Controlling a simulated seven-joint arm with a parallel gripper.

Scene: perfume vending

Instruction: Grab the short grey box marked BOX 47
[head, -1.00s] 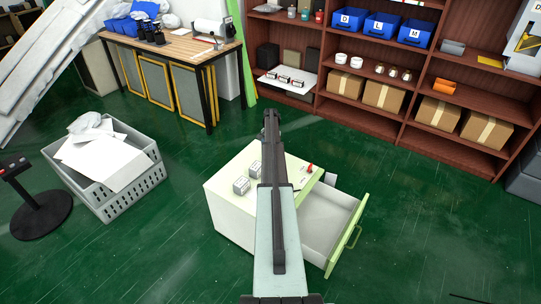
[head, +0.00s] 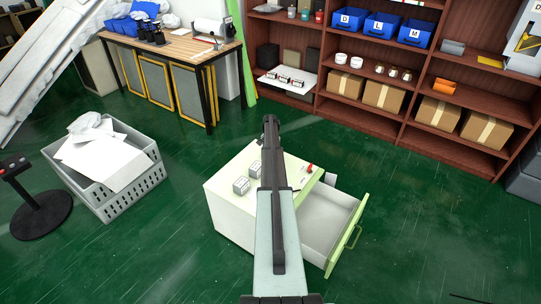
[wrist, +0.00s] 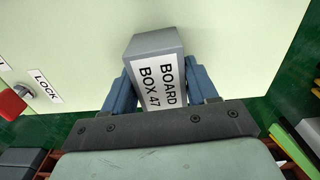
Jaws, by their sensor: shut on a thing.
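The short grey box (wrist: 155,44) has a white label reading BOARD BOX 47 and sits between my gripper's (wrist: 161,88) two blue fingers in the wrist view. My gripper is shut on its sides. The box is over the pale top of the cabinet (wrist: 225,32); I cannot tell whether it touches that top. In the head view my arm hides the held box and the fingers. The cabinet (head: 226,215) stands on the green floor there.
Two other grey boxes (head: 241,185) (head: 255,170) stand on the cabinet, left of my arm. A drawer (head: 330,222) is open at its right. A red knob (wrist: 12,103) is by a LOCK label. A grey crate (head: 135,185) stands left; shelves (head: 395,125) stand behind.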

